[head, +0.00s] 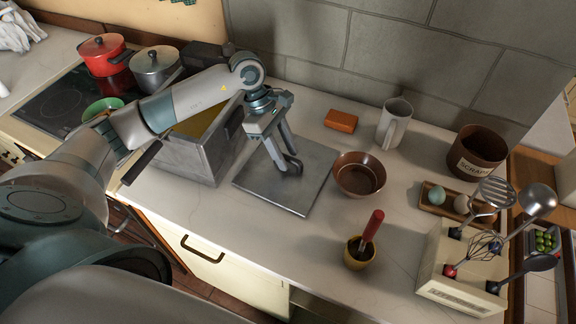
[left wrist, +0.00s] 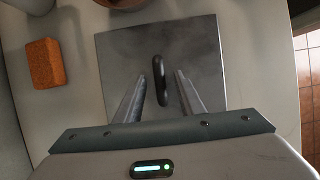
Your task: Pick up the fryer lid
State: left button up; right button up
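The fryer lid (head: 308,186) is a flat square grey metal plate lying on the counter, to the right of the fryer. It also shows in the left wrist view (left wrist: 205,60), with its dark upright loop handle (left wrist: 159,80) near the middle. My left gripper (head: 288,168) points down over the lid at the handle. In the left wrist view its two fingers (left wrist: 160,90) stand apart, one on each side of the handle, with gaps showing on both sides. In the head view the fingers partly hide the handle. My right gripper is not in view.
The metal fryer (head: 188,158) with yellowish oil stands left of the lid, partly behind my left arm. A brown bowl (head: 359,175) sits close to the lid's right edge.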

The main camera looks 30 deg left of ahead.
pick_arm(q)
grip_shut()
dwell(1.3)
